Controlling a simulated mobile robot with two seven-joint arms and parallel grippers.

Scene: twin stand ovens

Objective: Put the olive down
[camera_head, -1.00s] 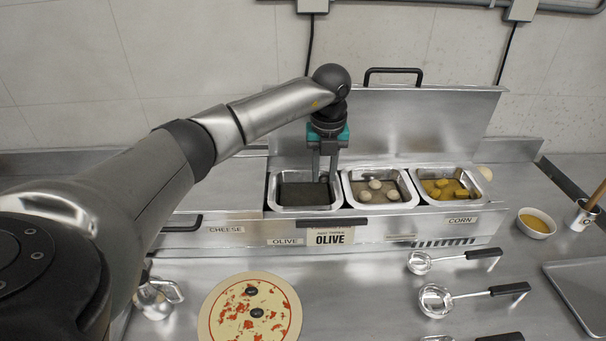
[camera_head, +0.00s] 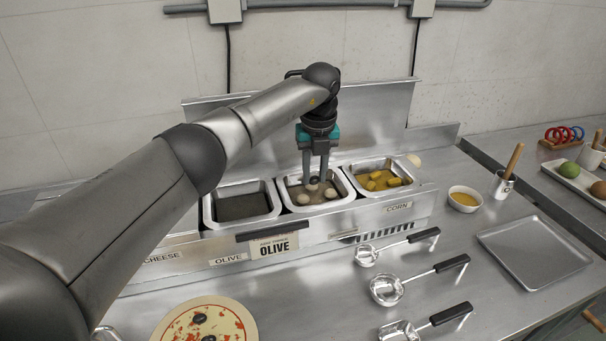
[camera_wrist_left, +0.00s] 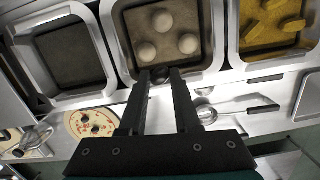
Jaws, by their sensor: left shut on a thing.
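My left gripper (camera_head: 315,178) is shut on a small dark olive (camera_wrist_left: 160,74), which shows between the fingertips in the left wrist view. In the head view the gripper points down over the middle steel pan (camera_head: 345,199), which holds a few pale round balls (camera_wrist_left: 162,20). I cannot tell how far the olive is above that pan. The left pan (camera_head: 240,205), above the OLIVE label, has a dark floor and no olive visible in it. A pizza (camera_head: 205,322) with two dark olives lies on the counter in front. My right gripper is not in view.
The right pan (camera_head: 378,178) holds yellow pieces. Several ladles (camera_head: 388,290) lie on the counter at front right. A bowl (camera_head: 464,199) and an empty metal tray (camera_head: 533,250) stand farther right. The raised lid (camera_head: 372,110) stands behind the pans.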

